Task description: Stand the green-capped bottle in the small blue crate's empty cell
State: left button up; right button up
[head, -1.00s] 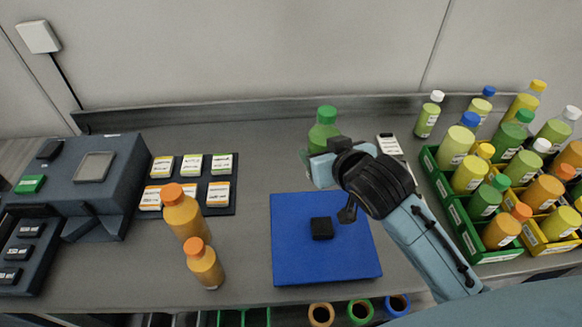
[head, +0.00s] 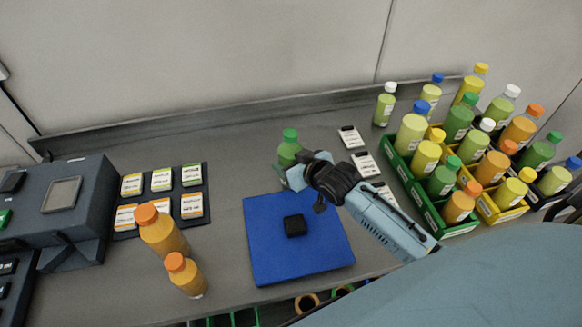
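A green-capped bottle (head: 289,152) with green contents stands roughly upright behind the far edge of the blue mat. My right gripper (head: 299,172) is at its lower part, fingers to either side, and appears shut on it. The gripper hides the bottle's base, so I cannot tell whether it touches the table. No small blue crate with an empty cell can be made out. My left gripper is not in view.
Green (head: 414,188) and yellow (head: 503,213) crates full of bottles stand at the right, with part of a dark crate beyond. The blue mat (head: 272,262) carries a black block (head: 294,226). Two orange-capped bottles (head: 163,234) (head: 186,277) stand left of it. White-labelled cards (head: 364,164) lie nearby.

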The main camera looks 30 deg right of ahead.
jog(key=shift+f, duration=0.85)
jog(key=shift+f, duration=0.1)
jog(key=o, duration=0.9)
jog(key=shift+f, duration=0.1)
jog(key=o, duration=0.4)
